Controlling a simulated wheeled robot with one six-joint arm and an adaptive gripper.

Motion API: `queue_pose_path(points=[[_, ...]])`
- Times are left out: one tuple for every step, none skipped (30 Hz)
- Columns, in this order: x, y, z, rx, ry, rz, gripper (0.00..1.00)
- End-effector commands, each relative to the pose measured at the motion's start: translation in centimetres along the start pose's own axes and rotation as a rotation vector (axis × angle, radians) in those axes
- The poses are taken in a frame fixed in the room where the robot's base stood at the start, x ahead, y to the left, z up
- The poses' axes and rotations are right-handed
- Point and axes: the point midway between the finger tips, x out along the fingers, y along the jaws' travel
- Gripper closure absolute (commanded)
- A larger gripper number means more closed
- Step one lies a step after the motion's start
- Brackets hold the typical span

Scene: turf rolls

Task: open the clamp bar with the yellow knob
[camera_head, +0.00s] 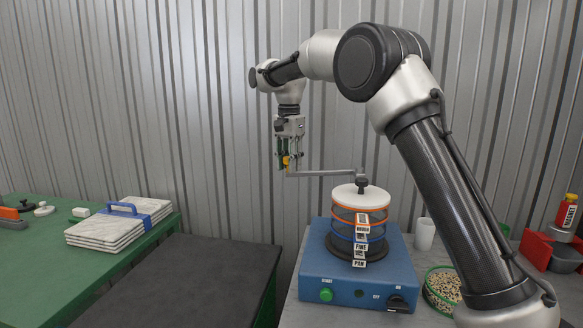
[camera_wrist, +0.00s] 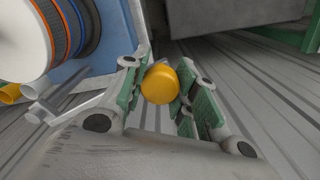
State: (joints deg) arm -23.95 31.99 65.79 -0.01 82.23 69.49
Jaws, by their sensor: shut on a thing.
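The clamp bar (camera_head: 325,173) is a thin grey bar above the white lid (camera_head: 360,197) of the sieve stack. It runs left from a dark fitting (camera_head: 362,184) on top, and its far end sticks out past the lid. The yellow knob (camera_head: 286,161) stands at that outer end. My gripper (camera_head: 288,155) points down and is shut on the knob. In the wrist view the knob (camera_wrist: 160,84) sits between the green finger pads of my gripper (camera_wrist: 161,98). The knob's lower part is hidden there.
The stack, with ROUGH, FINE and PAN labels, stands on a blue machine (camera_head: 345,286) with a green start button. A white cup (camera_head: 425,234) and a bowl of grains (camera_head: 442,288) are to its right. A dark-topped table (camera_head: 170,285) and green table (camera_head: 40,260) lie left.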

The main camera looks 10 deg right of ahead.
Motion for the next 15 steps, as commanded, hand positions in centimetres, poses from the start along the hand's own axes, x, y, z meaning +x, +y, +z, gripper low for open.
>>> queue_pose_path(points=[[0.0,-0.5,-0.5,0.025,0.001,-0.003,1.0],[0.0,-0.6,-0.8,0.041,0.001,-0.003,1.0],[0.0,-0.8,-1.1,0.06,0.001,-0.002,1.0],[0.0,-0.9,-1.4,0.074,0.0,-0.002,1.0],[0.0,-1.1,-1.6,0.085,0.001,-0.003,1.0],[0.0,-1.2,-1.8,0.1,0.001,-0.003,1.0],[0.0,-1.3,-2.0,0.109,0.001,-0.003,1.0],[0.0,-1.4,-2.1,0.117,0.001,-0.003,1.0],[0.0,-1.5,-2.3,0.126,0.0,-0.002,1.0],[0.0,-1.6,-2.4,0.132,0.0,-0.001,1.0],[0.0,-1.6,-2.5,0.138,0.0,-0.002,1.0],[-0.1,-1.7,-2.5,0.143,0.001,-0.002,1.0],[-0.1,-1.7,-2.6,0.147,0.001,-0.003,1.0],[-0.1,-1.7,-2.6,0.149,0.001,-0.003,1.0],[-0.1,-1.8,-2.7,0.151,0.001,-0.003,1.0]])
